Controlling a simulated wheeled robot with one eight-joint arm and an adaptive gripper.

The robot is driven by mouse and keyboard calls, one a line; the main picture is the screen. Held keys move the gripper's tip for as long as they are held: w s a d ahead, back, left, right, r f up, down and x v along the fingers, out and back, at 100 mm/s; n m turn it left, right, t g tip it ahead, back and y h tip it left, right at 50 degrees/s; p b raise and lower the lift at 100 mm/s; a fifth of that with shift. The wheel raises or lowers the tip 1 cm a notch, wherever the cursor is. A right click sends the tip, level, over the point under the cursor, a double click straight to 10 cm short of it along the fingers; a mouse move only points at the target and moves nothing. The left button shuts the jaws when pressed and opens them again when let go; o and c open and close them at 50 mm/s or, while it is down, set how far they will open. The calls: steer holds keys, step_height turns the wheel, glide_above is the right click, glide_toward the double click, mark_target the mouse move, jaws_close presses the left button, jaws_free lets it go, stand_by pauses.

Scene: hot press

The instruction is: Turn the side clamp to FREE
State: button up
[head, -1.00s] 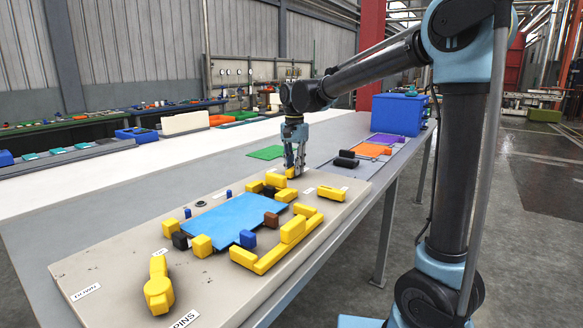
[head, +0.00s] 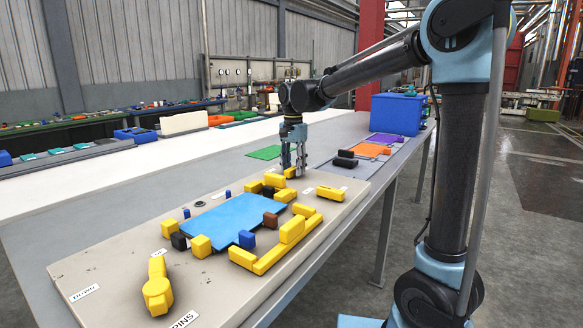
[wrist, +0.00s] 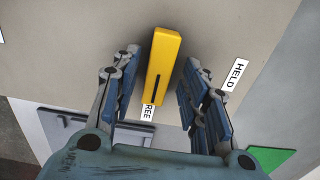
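The side clamp is a yellow bar (wrist: 165,62) with a black line along it, seen in the wrist view. Its near end lies at the FREE label (wrist: 148,112) and partly covers it. The HELD label (wrist: 236,74) is off to the right of the bar. My gripper (wrist: 163,75) is open, with one finger on each side of the bar and a gap on both sides. In the head view my gripper (head: 293,172) is low over the far end of the beige board, and the clamp (head: 290,173) shows small and partly hidden there.
The beige board (head: 110,262) carries a blue plate (head: 222,217) ringed by yellow blocks and small blue, black and brown blocks. A yellow lever (head: 157,287) stands at the near left. A blue box (head: 398,114) stands at the back right. A green mat (head: 265,153) lies behind the board.

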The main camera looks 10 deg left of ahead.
mark_target(294, 167)
steer(key=shift+r, duration=0.1)
step_height(294, 167, up, 12)
stand_by(0.7)
steer(key=shift+d, duration=0.1)
steer(key=s+d+f+n, duration=0.1)
steer(key=s+d+f, duration=0.2)
steer(key=d, duration=0.6)
steer(key=s+d+f+t, duration=0.1)
steer(key=s+d+f, duration=0.2)
steer(key=d, duration=0.5)
steer(key=s+d+f+n, duration=0.15)
steer(key=d+f, duration=0.25)
steer(key=d, duration=0.5)
steer(key=s+d+f+n, duration=0.1)
steer(key=s+d+f, duration=0.5)
steer(key=s+f, duration=0.2)
steer(key=s+d+f+n+t, duration=0.1)
steer(key=s+d+f, duration=0.5)
steer(key=s+f, duration=0.2)
step_height(294, 167, down, 3)
steer(key=shift+d+r, duration=0.1)
steer(key=shift+d, duration=0.3)
